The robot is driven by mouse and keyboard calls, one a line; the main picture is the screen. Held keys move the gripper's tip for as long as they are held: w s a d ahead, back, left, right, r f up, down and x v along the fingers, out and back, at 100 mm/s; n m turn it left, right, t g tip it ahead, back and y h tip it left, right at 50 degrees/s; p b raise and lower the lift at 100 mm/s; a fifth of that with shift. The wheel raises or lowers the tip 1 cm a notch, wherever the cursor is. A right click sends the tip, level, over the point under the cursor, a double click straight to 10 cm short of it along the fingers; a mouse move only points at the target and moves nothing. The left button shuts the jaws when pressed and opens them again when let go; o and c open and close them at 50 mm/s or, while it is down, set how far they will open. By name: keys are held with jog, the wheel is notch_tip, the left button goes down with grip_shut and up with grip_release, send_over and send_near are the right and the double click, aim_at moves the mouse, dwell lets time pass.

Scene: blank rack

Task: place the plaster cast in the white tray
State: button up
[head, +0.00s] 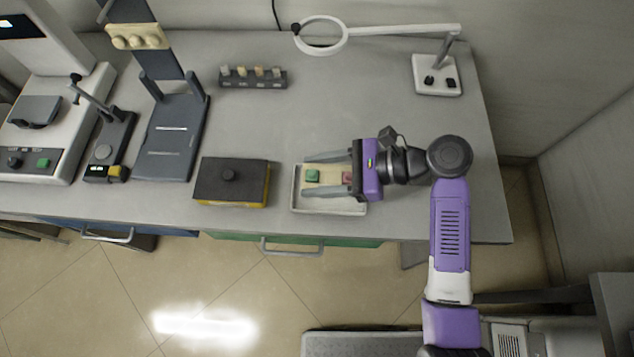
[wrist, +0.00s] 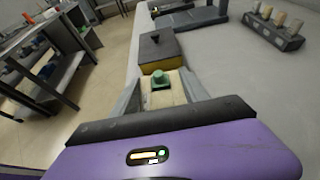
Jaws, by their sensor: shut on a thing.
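The white tray (head: 330,208) lies near the front edge of the grey bench. The plaster cast (head: 330,176), a cream block with a green piece and a pinkish piece on top, is inside the tray's outline. My gripper (head: 306,175) reaches in from the right, and its two fingers are shut on the long sides of the cast. In the wrist view the cast (wrist: 178,93) shows between the fingers with its green knob toward the far end. Whether the cast touches the tray floor cannot be told.
A black-lidded yellow box (head: 231,182) stands just left of the tray. Behind are a small rack with several pegs (head: 253,78) and a ring magnifier lamp (head: 437,75). A dark stand (head: 170,140) and a white machine are at left. The bench middle is clear.

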jog(key=shift+f, duration=2.45)
jog(key=shift+f, duration=0.1)
jog(key=o, duration=1.3)
jog(key=shift+d, duration=0.15)
jog(key=v, duration=1.1)
jog(key=shift+d+r+b, duration=0.25)
jog(key=shift+d+b, duration=0.05)
jog(key=shift+d, duration=0.05)
